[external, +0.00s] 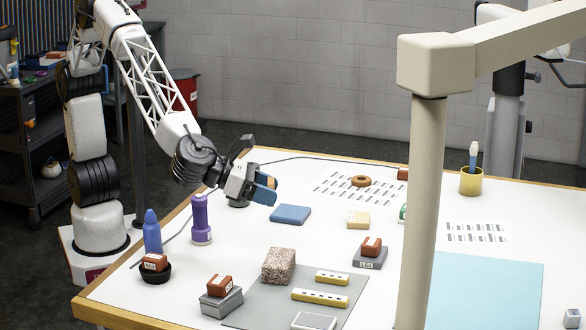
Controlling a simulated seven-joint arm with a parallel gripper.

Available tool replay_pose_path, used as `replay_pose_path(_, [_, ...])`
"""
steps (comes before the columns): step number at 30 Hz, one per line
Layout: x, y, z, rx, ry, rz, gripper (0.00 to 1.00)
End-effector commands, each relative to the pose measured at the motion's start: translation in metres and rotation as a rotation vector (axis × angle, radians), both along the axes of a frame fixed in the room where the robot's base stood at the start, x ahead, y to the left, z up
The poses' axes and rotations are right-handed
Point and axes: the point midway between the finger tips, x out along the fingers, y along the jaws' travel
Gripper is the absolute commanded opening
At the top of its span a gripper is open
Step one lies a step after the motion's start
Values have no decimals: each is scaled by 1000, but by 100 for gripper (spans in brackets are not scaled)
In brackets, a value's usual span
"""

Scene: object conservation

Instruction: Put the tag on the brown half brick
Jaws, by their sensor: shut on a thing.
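My gripper (265,187) is above the table's far left part, its blue fingertips shut on a small orange-brown thing that is mostly hidden. I cannot tell whether that thing is the tag. Several reddish-brown half-brick-like blocks are in view. One block (154,262) sits on a dark round dish at the left. Another block (219,285) is on a grey block at the front, and a third (371,246) is on a dark grey labelled block right of centre. Part of one more (402,174) shows beside the post. My gripper is apart from all of these.
A thick beige post (421,210) hides part of the table. A purple torch (201,220) and a blue bottle (152,232) stand at left. A blue pad (290,214), a speckled cube (278,266) and yellow strips (320,297) lie nearby. A pale blue sheet (485,290) is clear.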

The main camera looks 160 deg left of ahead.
Motion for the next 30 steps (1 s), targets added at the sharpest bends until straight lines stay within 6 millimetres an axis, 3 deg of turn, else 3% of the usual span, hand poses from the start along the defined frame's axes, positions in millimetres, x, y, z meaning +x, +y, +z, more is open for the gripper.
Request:
replay_pose_path(6, [30,-3,-8,-1,1,26,41])
replay_pose_path(12, [45,-4,-12,0,1,42,41])
replay_pose_path(30, [50,-5,-17,0,1,47,41])
